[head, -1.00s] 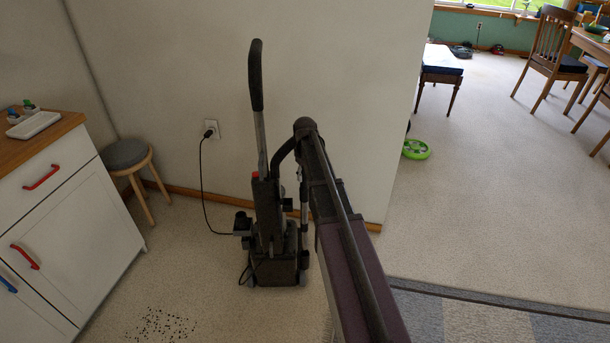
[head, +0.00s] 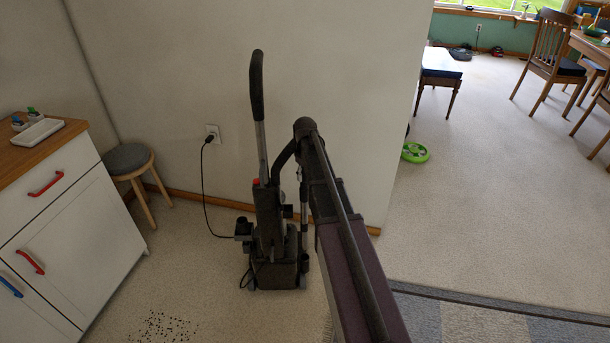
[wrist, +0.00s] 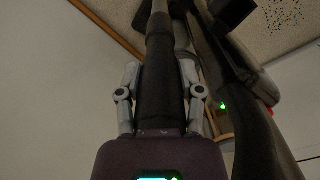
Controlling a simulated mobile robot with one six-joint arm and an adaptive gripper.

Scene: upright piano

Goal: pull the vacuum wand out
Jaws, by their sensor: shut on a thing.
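The upright vacuum (head: 268,235) stands on the floor against the wall, with a tall dark handle (head: 257,90) on a grey tube. In the wrist view my gripper (wrist: 160,75) has its two grey fingers closed on the sides of a dark tube, the vacuum wand (wrist: 160,50). The wand runs between the fingers towards the top of the picture. Other dark vacuum parts (wrist: 230,70) lie to its right. In the head view my arm reaches to the vacuum's right side and hides the gripper. I cannot tell whether the wand is clear of its holder.
A black cord runs from the vacuum to a wall outlet (head: 212,132). A round stool (head: 127,158) and a white cabinet (head: 75,225) stand at left. Dark crumbs (head: 163,328) lie on the floor in front. A wall corner is to the right, with open carpet beyond.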

